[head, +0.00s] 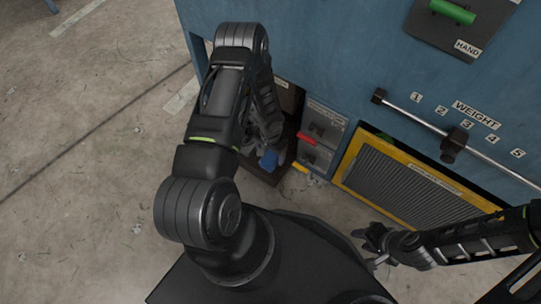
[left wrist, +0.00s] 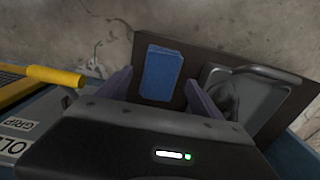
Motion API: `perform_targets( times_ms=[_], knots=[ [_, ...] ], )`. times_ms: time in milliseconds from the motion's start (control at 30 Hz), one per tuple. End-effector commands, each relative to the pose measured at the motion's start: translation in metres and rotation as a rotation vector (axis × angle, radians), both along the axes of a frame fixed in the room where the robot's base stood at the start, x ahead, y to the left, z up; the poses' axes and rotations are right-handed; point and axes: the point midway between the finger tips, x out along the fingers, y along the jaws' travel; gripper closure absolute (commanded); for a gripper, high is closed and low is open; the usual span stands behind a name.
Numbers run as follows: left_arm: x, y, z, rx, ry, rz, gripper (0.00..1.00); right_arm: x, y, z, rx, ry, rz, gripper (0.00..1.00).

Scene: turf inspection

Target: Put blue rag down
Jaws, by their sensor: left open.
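The blue rag (head: 268,160) is a small folded block in the low dark opening at the base of the blue cabinet. In the left wrist view the rag (left wrist: 161,74) lies on a dark brown board (left wrist: 215,56). My left gripper (head: 262,148) reaches down there, partly hidden by its own arm. In the left wrist view its two fingers (left wrist: 159,84) are open, one on each side of the rag, with visible gaps. My right gripper (head: 372,246) hangs at the lower right, away from the rag; its jaw opening is unclear.
A grey metal tray (left wrist: 248,92) sits beside the rag on the board. A yellow-framed grille (head: 410,185) and a grey panel with a red handle (head: 312,138) are right of the opening. A yellow handle (left wrist: 55,76) is near the left finger. Concrete floor (head: 80,170) is open at left.

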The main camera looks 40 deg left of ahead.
Motion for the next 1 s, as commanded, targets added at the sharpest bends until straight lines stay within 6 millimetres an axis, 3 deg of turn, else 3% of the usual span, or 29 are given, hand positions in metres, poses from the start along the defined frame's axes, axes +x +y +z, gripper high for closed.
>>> perform_targets(
  times_ms=[33,200,400,1000],
  knots=[
    [0.001,0.001,0.017,0.001,-0.002,0.0,0.24,-0.001,0.001,0.008,0.002,0.002,0.003,0.64],
    [0.001,0.0,0.052,0.001,-0.002,0.0,0.24,-0.004,0.004,0.019,0.006,0.007,0.011,0.64],
    [0.0,0.0,0.075,0.0,-0.001,0.0,0.24,-0.007,0.007,0.025,0.01,0.011,0.016,0.64],
    [0.0,0.0,0.078,0.0,0.0,0.0,0.24,-0.007,0.007,0.025,0.01,0.012,0.016,0.64]
  ],
)
